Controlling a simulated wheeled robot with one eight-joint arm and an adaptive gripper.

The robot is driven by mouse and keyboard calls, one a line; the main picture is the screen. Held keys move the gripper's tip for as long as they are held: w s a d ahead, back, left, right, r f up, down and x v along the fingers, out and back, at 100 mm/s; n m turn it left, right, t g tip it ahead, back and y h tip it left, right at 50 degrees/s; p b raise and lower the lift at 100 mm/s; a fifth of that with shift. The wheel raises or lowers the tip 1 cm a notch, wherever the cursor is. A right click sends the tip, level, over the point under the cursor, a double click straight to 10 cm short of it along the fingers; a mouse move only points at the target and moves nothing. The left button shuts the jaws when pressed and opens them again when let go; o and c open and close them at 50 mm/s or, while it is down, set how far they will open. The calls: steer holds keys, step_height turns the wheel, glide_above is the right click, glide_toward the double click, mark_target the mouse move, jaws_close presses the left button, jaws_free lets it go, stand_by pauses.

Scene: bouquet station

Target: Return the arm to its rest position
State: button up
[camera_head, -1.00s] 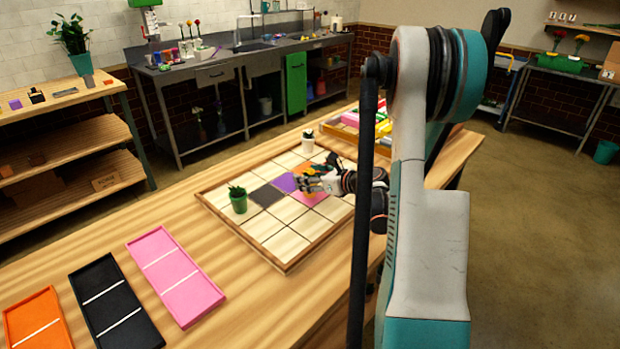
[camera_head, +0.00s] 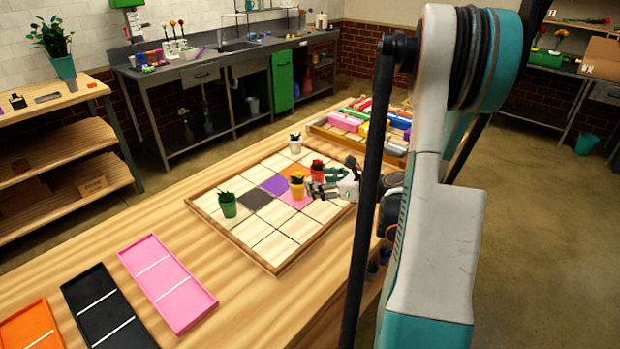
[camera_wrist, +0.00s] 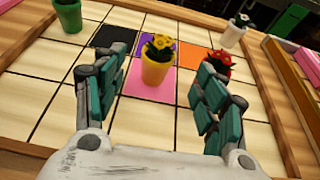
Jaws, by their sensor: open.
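My gripper (camera_head: 326,189) is open and empty above the right side of the tiled board (camera_head: 273,262). In the wrist view its two fingers (camera_wrist: 160,100) stand wide apart, with nothing between them in contact. Beyond them a yellow pot with yellow flowers (camera_wrist: 154,68) stands on the pink tile (camera_wrist: 134,103). It also shows in the head view (camera_head: 297,186), just left of my gripper. A red pot with red flowers (camera_wrist: 217,67) stands to its right, partly behind the right finger. My arm (camera_head: 425,200) reaches across the right of the head view.
A green pot (camera_head: 228,206) and a white pot (camera_head: 295,143) stand on the board. Pink (camera_head: 166,281), black (camera_head: 107,306) and orange (camera_head: 32,328) trays lie at the table's front left. A tray of colored blocks (camera_head: 388,143) lies behind. Bare table separates the trays and board.

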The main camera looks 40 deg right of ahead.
steer(key=shift+v, duration=0.9)
steer(key=shift+w, duration=0.1)
